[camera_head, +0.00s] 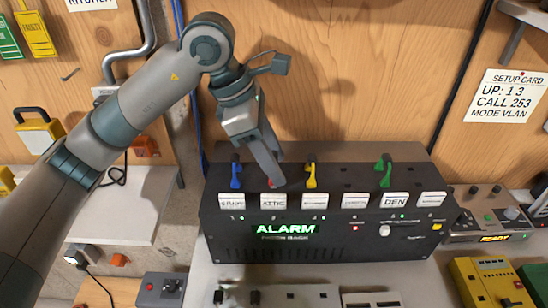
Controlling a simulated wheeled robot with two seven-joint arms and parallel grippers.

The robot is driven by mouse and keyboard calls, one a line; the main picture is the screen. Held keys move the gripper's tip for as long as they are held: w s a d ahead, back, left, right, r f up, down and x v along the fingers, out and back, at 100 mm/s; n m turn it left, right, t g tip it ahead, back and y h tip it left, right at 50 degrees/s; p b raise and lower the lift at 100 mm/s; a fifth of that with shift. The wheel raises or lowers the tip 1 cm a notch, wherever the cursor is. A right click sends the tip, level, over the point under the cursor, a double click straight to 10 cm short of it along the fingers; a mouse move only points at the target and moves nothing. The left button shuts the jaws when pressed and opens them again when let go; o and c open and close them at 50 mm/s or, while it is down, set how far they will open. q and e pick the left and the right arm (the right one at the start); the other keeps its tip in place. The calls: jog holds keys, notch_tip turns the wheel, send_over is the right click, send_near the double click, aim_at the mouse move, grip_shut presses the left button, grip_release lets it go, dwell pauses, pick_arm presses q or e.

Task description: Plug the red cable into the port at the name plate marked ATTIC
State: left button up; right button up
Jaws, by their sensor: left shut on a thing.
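The black panel box (330,252) stands on the bench with a row of white name plates along its front top edge. The ATTIC plate (272,201) is second from the left. My left gripper (272,180) points down just behind that plate, shut on the red cable (272,184). Only a small red bit shows between the fingertips; the rest is hidden. I cannot tell whether its plug is in the port or just above it. My right gripper is not in view.
Blue (235,172), yellow (310,174) and green (385,170) plugs stand upright on the box; blue and yellow flank my fingers closely. The display reads ALARM (286,229). A setup card (505,96) hangs at the right. A wooden wall rises behind.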

pick_arm(q)
jog(key=shift+f+b, duration=0.2)
jog(key=shift+b, duration=0.45)
dwell(0.7)
dwell(0.3)
jog(key=o, duration=1.5)
jog(key=shift+r, duration=0.2)
jog(key=shift+r, duration=0.15)
jog(key=shift+r+p, duration=1.15)
jog(key=shift+r, duration=2.3)
jog(key=shift+s+f, duration=0.1)
